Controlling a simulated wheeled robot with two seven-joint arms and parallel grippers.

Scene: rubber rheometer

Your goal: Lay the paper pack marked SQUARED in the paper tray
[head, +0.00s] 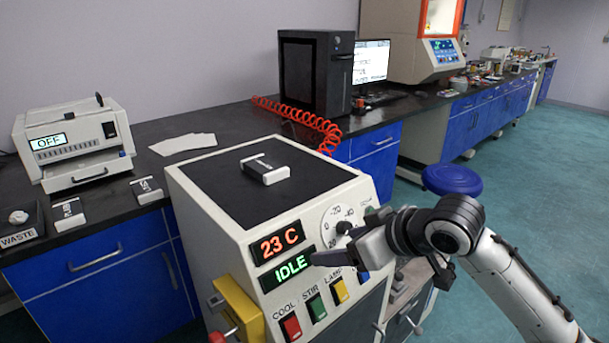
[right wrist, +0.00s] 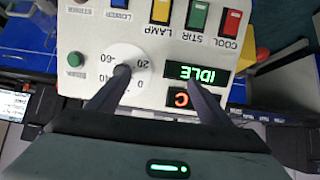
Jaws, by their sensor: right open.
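Three small white packs with dark printed labels show in the head view. One pack (head: 265,168) lies on the dark top of the cream machine; another pack (head: 147,188) and a third pack (head: 69,214) lie on the bench. Their labels are too small to read surely, so I cannot tell which is SQUARED. A cream printer (head: 70,135) reading OFF has a low tray-like front (head: 88,176), seemingly the paper tray. My right gripper (head: 326,257) is open and empty before the machine's front panel; in the right wrist view its fingers (right wrist: 155,68) straddle the dial area and display. My left gripper is not in view.
The cream machine (head: 205,215) shows 23 C and IDLE, with a dial (head: 344,227), coloured switches and a yellow part (head: 236,305) at its left. A WASTE tray (head: 22,238), loose white sheets (head: 183,143), a red coiled hose (head: 300,120) and a black computer stand on the bench.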

